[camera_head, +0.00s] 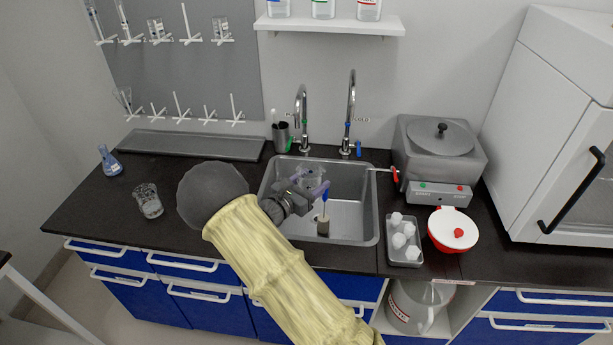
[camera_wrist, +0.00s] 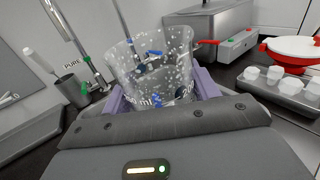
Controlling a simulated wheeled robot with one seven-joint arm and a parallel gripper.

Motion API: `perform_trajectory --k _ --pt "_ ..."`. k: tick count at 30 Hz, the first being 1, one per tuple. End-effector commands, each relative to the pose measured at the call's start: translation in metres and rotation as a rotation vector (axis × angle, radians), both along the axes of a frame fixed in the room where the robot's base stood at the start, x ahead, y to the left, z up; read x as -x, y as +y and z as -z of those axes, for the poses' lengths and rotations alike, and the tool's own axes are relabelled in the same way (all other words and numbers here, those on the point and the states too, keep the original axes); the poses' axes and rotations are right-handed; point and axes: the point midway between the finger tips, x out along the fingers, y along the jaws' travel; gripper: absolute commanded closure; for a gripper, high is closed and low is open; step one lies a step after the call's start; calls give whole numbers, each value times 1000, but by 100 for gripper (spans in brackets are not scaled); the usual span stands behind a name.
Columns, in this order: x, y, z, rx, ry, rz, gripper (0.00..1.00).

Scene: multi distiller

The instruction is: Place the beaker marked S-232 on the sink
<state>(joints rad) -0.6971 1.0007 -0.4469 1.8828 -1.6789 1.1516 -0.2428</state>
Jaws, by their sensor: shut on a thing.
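A clear glass beaker (camera_wrist: 152,62) with pale speckles fills the middle of the wrist view. My gripper (camera_wrist: 160,92) is shut on it, with a purple finger on each side. Marks on its glass look reversed, and I cannot read them surely. In the head view the held beaker (camera_head: 313,174) and my gripper (camera_head: 311,191) are over the left part of the grey sink (camera_head: 372,205). The beaker looks roughly upright there. My arm covers the sink's near left corner, and I cannot tell the beaker's height above the basin.
Two taps (camera_head: 303,118) stand behind the sink. A brush with a blue handle (camera_head: 324,208) stands in the basin. Another glass beaker (camera_head: 148,201) and a blue flask (camera_head: 109,161) stand on the left counter. A tray (camera_head: 404,255) of white pieces and a red-rimmed bowl (camera_head: 453,230) are right.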

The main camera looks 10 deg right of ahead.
Motion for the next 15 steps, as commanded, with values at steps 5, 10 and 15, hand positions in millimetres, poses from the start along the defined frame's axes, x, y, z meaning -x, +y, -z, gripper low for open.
perform_trajectory --k 5,10,15 --pt "25 -5 13 6 10 -180 68" --pt "56 -8 34 11 14 -353 68" --pt "97 -9 57 12 16 -510 68"
